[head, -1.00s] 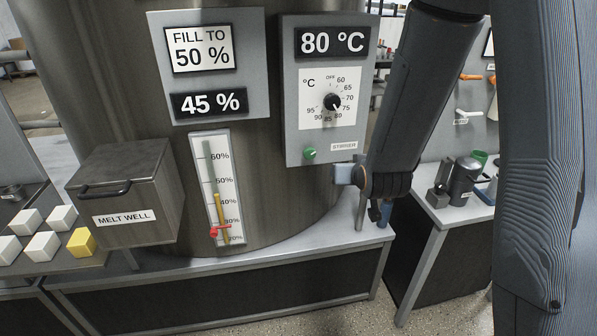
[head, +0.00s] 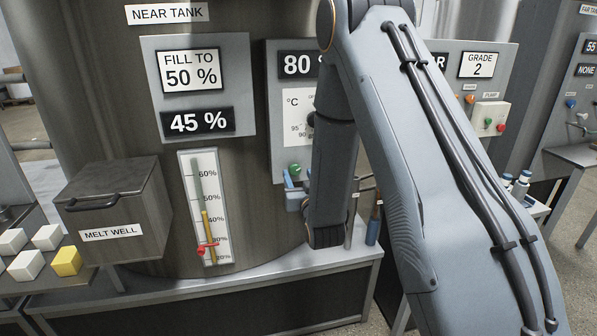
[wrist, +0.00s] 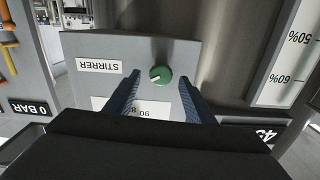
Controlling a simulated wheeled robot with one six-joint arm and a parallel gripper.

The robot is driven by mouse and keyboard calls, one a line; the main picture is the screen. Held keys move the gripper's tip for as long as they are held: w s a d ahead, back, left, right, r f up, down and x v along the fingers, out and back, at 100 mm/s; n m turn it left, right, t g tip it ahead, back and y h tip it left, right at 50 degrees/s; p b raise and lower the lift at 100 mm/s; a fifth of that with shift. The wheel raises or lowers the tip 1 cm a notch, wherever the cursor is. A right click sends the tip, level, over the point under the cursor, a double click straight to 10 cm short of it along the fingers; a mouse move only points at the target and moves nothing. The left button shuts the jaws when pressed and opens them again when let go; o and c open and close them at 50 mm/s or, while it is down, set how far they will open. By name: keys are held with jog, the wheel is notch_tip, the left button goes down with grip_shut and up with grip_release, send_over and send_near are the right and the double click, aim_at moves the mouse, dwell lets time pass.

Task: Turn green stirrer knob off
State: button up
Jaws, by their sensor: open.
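The green stirrer knob (wrist: 161,75) is on the grey control panel (wrist: 215,60), which appears upside down in the wrist view. A white mark on the knob points to the left and slightly down there. My gripper (wrist: 158,84) is open, with one blue finger on either side of the knob in the picture. I cannot tell whether either finger touches it. In the head view, a small part of the green knob (head: 295,169) shows behind my gripper (head: 290,180), below the panel's dial. My arm hides much of the panel.
The tank carries a sight gauge (head: 205,215) and a "45 %" display (head: 197,122), left of the panel. The melt well box (head: 112,205) stands further left, beside white and yellow cubes. A metal ledge (head: 215,283) runs below the tank.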

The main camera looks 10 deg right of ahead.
aim_at(294, 169)
jog(key=shift+w+a, duration=0.1)
jog(key=shift+w, duration=1)
